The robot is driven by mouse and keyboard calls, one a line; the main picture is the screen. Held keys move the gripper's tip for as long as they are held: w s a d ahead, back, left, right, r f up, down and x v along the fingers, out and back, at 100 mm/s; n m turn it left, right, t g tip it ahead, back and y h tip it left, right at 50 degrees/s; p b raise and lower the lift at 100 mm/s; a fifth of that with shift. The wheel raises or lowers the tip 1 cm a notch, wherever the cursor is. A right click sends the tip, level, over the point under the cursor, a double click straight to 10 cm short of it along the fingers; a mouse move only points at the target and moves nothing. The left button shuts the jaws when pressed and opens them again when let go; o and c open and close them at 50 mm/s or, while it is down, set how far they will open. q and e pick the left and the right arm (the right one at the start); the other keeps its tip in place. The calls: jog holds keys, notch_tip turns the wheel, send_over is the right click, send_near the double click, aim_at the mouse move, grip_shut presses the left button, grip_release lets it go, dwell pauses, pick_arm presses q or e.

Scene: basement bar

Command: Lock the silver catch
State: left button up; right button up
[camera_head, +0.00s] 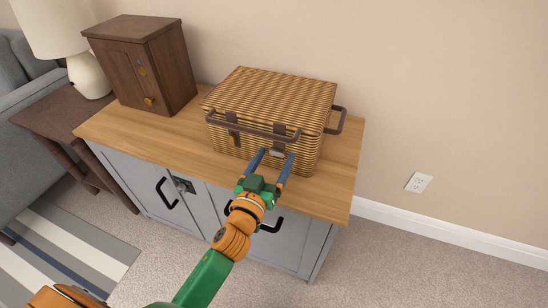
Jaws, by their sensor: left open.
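A woven wicker basket (276,95) with a closed lid stands on the wooden top of a grey cabinet. A small silver catch (278,153) shows on its front, below a dark strap at the right. My left gripper (272,158) is open in front of the basket, its two blue fingers pointing at the catch, one on each side in the picture. Whether the fingers touch the basket or catch cannot be told. Another small metal latch (184,185) is on the cabinet front, between its doors. My right gripper is not in view.
A brown handle bar (250,130) runs across the basket front, just above my fingertips. A dark wooden box (148,65) stands left on the cabinet top (344,172). The cabinet doors with black handles appear shut. Bare carpet (420,270) lies at the right.

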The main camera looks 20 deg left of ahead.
pick_arm(q)
jog(key=shift+w, duration=0.15)
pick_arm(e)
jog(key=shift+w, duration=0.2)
pick_arm(q)
grip_shut()
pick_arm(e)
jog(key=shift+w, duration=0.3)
